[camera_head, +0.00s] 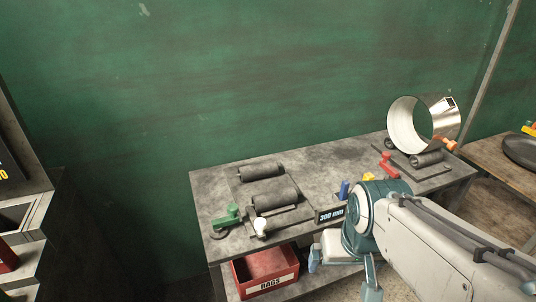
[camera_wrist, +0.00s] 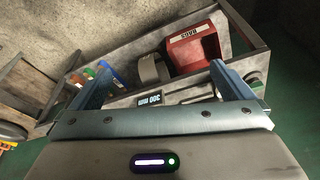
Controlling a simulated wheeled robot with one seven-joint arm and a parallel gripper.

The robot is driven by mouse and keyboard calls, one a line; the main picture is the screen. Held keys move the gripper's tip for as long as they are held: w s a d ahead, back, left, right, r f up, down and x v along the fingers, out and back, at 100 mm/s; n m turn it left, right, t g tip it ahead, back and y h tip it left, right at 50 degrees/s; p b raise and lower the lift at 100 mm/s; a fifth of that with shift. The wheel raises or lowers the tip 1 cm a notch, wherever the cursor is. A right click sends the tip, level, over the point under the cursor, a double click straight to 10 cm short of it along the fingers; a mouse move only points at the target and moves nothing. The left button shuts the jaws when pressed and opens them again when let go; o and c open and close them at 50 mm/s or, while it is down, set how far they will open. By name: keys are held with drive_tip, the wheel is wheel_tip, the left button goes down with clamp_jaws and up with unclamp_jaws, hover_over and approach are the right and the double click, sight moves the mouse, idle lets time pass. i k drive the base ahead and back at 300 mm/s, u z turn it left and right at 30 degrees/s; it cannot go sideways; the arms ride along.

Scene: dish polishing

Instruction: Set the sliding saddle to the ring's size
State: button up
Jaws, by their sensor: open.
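A shiny metal ring (camera_head: 408,125) rests on its side on a dark roller stand (camera_head: 427,160) at the right end of the workbench. An empty roller stand (camera_head: 293,214) with two dark rollers sits at the bench's left. A green handle (camera_head: 227,217) and a white knob (camera_head: 261,225) are at its front. I cannot tell which part is the sliding saddle. A "300 mm" plate (camera_head: 331,214) is on the bench's front edge, also in the wrist view (camera_wrist: 150,99). My gripper (camera_head: 343,276) is open and empty in front of the bench, its fingers (camera_wrist: 160,69) wide apart.
A red RAGS bin (camera_head: 263,272) sits below the bench. Another table (camera_head: 510,180) stands at right.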

sight(280, 200)
drive_tip(key=z, duration=1.7)
drive_tip(key=k, duration=0.6)
drive_tip(key=u, duration=1.25)
